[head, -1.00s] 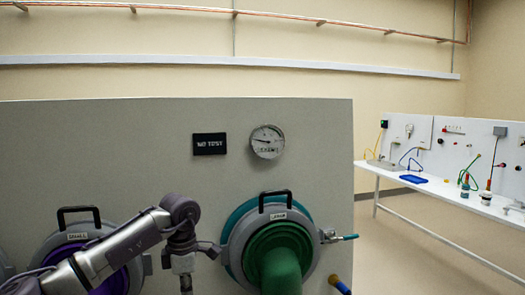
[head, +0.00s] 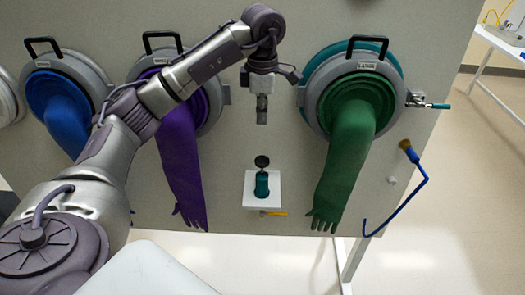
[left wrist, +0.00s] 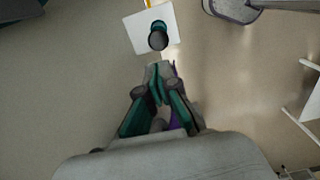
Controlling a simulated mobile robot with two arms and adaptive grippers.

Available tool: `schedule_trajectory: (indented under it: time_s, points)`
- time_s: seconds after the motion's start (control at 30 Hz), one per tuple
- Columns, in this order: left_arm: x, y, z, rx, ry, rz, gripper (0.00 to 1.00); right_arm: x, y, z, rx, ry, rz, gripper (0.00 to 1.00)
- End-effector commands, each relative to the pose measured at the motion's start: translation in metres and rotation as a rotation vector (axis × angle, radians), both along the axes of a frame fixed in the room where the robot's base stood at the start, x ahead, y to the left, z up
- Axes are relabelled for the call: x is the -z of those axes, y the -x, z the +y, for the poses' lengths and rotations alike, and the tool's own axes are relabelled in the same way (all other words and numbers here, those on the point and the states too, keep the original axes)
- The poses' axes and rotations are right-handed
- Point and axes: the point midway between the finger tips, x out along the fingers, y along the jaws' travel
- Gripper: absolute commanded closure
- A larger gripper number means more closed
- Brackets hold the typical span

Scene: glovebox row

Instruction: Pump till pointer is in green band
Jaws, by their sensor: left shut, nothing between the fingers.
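A small pump (head: 262,184) with a teal body and a black round knob stands upright on a white shelf (head: 252,204) on the grey panel. My left gripper (head: 262,118) points down above the pump, apart from it, shut and empty. In the left wrist view the pump (left wrist: 158,36) and the white shelf (left wrist: 139,40) lie ahead of my shut left fingertips (left wrist: 158,68). The gauge with the pointer is out of frame now. My right gripper is not in view.
A green glove (head: 347,160) hangs from the port right of the pump, and a purple glove (head: 180,165) hangs left of it. A blue glove (head: 62,115) hangs further left. A yellow lever (head: 273,214) sits under the shelf. A blue hooked tube (head: 412,190) hangs at the right.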

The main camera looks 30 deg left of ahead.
Motion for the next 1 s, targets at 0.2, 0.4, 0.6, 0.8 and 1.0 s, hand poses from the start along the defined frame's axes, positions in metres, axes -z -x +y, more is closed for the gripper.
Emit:
schedule_trajectory:
  time_s: [0.2,0.4,0.6,0.8,1.0]
  points:
    - [0.039,0.002,0.000,0.000,0.000,0.009,1.00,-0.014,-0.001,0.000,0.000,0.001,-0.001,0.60]
    - [0.081,0.002,0.000,-0.001,0.001,0.008,1.00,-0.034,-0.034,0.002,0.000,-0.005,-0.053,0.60]
    - [0.113,0.002,0.000,-0.001,0.001,0.005,1.00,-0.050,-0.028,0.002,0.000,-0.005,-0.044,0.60]
    - [0.128,0.001,0.000,0.000,0.001,0.002,1.00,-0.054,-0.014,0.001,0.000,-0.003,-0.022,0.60]
    - [0.131,0.001,0.000,0.000,0.001,0.000,1.00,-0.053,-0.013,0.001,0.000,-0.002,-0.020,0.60]
